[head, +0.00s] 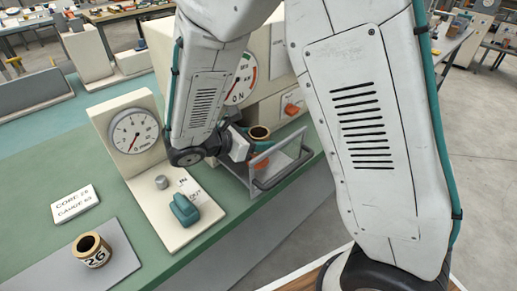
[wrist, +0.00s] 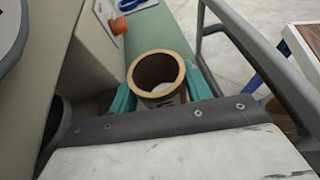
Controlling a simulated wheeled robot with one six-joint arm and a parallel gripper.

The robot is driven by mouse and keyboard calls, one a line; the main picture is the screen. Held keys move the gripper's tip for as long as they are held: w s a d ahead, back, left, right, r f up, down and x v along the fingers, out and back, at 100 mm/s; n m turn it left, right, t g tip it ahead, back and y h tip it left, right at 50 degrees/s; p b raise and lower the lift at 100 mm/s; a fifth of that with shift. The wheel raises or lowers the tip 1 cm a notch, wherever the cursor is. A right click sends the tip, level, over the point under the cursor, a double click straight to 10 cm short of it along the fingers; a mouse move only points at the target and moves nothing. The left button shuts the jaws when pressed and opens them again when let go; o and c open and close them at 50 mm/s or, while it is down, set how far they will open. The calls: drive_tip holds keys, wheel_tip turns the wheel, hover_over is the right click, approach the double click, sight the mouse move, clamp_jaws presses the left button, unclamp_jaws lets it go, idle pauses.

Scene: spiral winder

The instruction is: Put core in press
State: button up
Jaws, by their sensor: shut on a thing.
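A tan cardboard core (head: 259,133) is at the cream press (head: 262,108), above or within its grey-handled guard frame (head: 283,165). In the wrist view the core (wrist: 157,75) stands with its open end towards the camera, between the teal fingers of my gripper (wrist: 160,95). The gripper is shut on it. The core's lower part is hidden, so I cannot tell whether it touches the press bed. My gripper in the head view (head: 245,142) is partly hidden by my arm.
A gauge stand with a dial (head: 134,134) and teal lever (head: 185,209) marked IN and OUT stands left of the press. A card (head: 74,204) lies near the second core. An orange knob (head: 292,109) is on the press. The guard's handle (wrist: 258,50) runs close beside my gripper.

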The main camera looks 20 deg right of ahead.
drive_tip(key=shift+f, duration=1.9)
drive_tip(key=o, duration=0.9)
drive_tip(key=shift+f, duration=0.1)
drive_tip(key=shift+o, duration=0.2)
drive_tip(key=shift+a, duration=0.1)
drive_tip(key=v, duration=1.2)
